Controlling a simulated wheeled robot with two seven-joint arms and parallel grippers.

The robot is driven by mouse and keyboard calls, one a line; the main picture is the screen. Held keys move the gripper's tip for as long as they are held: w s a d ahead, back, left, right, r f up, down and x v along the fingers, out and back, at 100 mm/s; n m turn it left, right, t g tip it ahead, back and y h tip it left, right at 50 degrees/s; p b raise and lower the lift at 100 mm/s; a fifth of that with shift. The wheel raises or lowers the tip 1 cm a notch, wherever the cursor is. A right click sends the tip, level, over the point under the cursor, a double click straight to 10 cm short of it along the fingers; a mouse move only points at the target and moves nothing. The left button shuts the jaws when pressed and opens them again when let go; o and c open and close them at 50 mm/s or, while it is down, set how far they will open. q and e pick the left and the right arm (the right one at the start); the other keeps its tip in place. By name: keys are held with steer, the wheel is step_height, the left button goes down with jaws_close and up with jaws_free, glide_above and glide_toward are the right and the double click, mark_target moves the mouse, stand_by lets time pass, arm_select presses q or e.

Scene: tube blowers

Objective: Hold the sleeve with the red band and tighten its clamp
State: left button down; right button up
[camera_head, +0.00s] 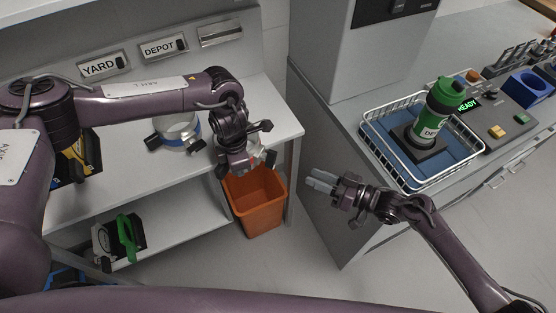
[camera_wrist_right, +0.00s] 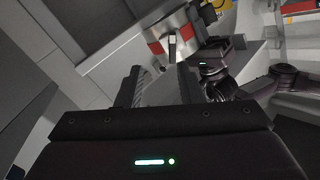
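The sleeve with the red band (camera_wrist_right: 195,14) shows in the right wrist view as a pale cylinder. Its clamp, with a small upright pale tab (camera_wrist_right: 172,47), faces the camera. In the head view the sleeve (camera_head: 257,153) is mostly hidden behind my left gripper (camera_head: 240,163), which is right at it, above the orange bin. The contact of the left fingers is hidden. My right gripper (camera_head: 319,182) is in the air right of the bin, pointing left, apart from the sleeve.
A blue-banded sleeve (camera_head: 180,134) stands on the bench to the left. The orange bin (camera_head: 258,205) is on the floor below. At right, a wire basket (camera_head: 375,150) holds a green bottle (camera_head: 436,115) on the counter.

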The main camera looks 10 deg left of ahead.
mark_target(275, 161)
steer(key=shift+g+y, duration=0.4)
steer(key=x, duration=0.4)
steer(key=r+x, duration=0.1)
steer(key=x, duration=0.6)
steer(key=shift+s+a+r, duration=0.1)
steer(key=shift+a+r, duration=0.25)
steer(key=shift+a, duration=0.1)
jaws_close()
